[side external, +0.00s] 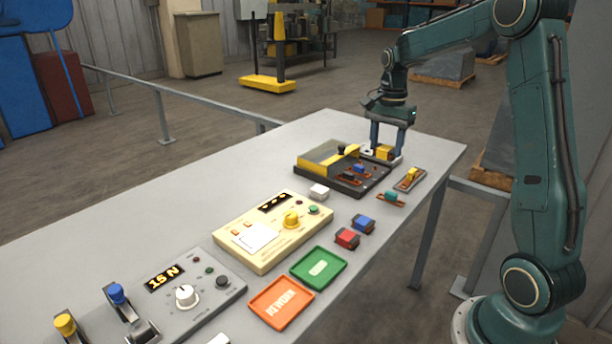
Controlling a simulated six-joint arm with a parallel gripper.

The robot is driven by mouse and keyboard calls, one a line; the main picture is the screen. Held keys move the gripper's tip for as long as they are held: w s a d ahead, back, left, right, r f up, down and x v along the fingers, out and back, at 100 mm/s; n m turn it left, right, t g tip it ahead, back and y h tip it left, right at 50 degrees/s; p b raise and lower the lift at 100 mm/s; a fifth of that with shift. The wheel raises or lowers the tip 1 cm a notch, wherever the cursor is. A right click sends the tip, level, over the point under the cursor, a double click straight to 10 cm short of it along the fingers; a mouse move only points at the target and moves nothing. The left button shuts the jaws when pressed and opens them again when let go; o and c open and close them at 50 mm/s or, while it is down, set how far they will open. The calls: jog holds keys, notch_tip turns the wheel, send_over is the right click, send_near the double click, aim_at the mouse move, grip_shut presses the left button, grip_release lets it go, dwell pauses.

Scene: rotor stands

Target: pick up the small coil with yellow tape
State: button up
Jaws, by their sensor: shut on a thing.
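My gripper (386,153) points down at the far right part of the table, with its fingers on either side of a block-like coil with yellow tape (384,152). It is shut on this coil, beside the right end of the dark tray. The fingers hide part of the coil, and I cannot tell if it is clear of the surface below. Another, smaller-looking yellow piece (412,174) sits on a small brown stand in front of the gripper, apart from it.
The dark tray (312,173) holds a yellow-walled bin and small red and blue pieces. A teal piece (391,196) on a stand, a blue block (363,224) and a red block (347,238) stand nearer. A cream tester (262,258), green tray (336,279) and orange tray (262,306) lie left.

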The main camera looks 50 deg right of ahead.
jog(key=shift+r, duration=0.95)
jog(key=shift+w, duration=0.1)
jog(key=w+a+f+n, duration=0.2)
jog(key=w+a+n, duration=0.3)
jog(key=a, duration=0.5)
jog(key=w+a+f+n, duration=0.2)
jog(key=w+a+n, duration=0.3)
jog(key=a, duration=0.5)
jog(key=w+a+f+n, duration=0.2)
jog(key=w+a+n, duration=0.3)
jog(key=a+n, duration=0.3)
jog(key=a, duration=0.2)
jog(key=shift+w+a+f, duration=0.3)
jog(key=shift+w+f, duration=0.05)
jog(key=shift+w, duration=0.05)
jog(key=shift+f, duration=0.2)
jog(key=shift+f, duration=2.3)
jog(key=shift+f, duration=1.7)
